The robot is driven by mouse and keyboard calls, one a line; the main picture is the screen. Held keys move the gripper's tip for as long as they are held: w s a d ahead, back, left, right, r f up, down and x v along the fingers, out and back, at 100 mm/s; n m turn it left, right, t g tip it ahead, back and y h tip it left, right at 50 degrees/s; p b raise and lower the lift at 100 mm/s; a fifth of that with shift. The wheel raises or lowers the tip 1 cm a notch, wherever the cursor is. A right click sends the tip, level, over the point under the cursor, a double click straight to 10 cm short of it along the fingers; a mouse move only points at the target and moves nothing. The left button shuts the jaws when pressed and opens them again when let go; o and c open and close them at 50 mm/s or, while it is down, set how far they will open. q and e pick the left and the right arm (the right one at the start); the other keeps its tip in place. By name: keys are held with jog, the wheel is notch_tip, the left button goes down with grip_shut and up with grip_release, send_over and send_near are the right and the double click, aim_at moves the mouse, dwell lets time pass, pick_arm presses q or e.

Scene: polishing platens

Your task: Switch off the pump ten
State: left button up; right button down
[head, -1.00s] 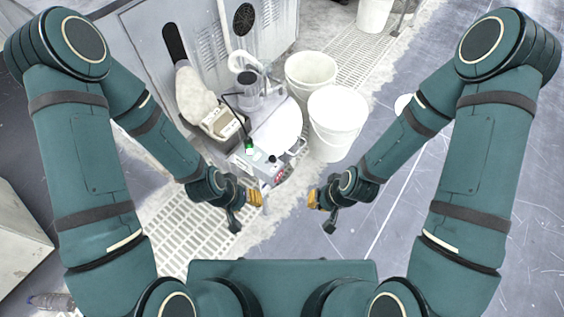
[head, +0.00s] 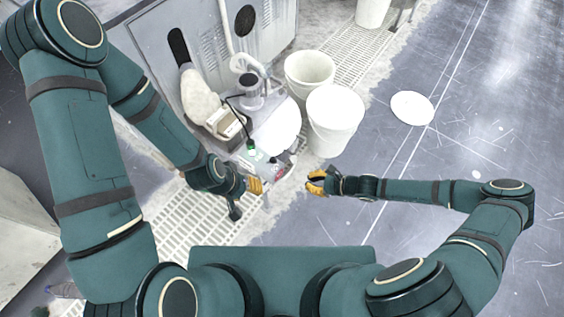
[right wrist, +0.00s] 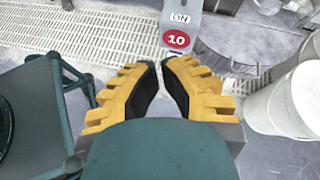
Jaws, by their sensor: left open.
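A small grey control box (head: 270,164) with red marks on its front sits at the front of the machine in the head view. In the right wrist view its grey post or face (right wrist: 181,10) shows an "ON" label and a red round "10" badge (right wrist: 176,39). My right gripper (head: 312,181) has yellow fingers parted by a gap; it is empty, right of the box and apart from it. In the right wrist view its fingertips (right wrist: 161,64) point toward the badge. My left gripper (head: 258,186) is open and empty, just in front of the box. The switch itself is too small to tell.
A white round platen cover or bowl (head: 277,125) lies behind the box. Two white buckets (head: 335,118) stand to its right, close to my right gripper. A grey cabinet (head: 150,38) stands behind. A floor grating (head: 185,222) lies in front; open floor is at right.

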aim_at(271, 161)
jog(key=shift+w+d+r+m+t, duration=0.15)
jog(key=shift+w+d+m+t, duration=0.6)
jog(key=shift+m, duration=0.25)
jog(key=shift+a, duration=0.2)
jog(key=shift+w+a+r+b+x, duration=0.1)
jog(key=shift+a+r+b+x, duration=0.2)
jog(key=shift+x, duration=1.8)
jog(key=shift+w+a+r+b+x, duration=0.1)
jog(key=shift+r+b+x, duration=0.35)
jog(key=shift+x, duration=1.65)
jog(key=shift+a+r+b+x, duration=0.2)
jog(key=shift+r+x, duration=0.3)
jog(key=shift+x, duration=1.65)
jog(key=shift+r, duration=0.1)
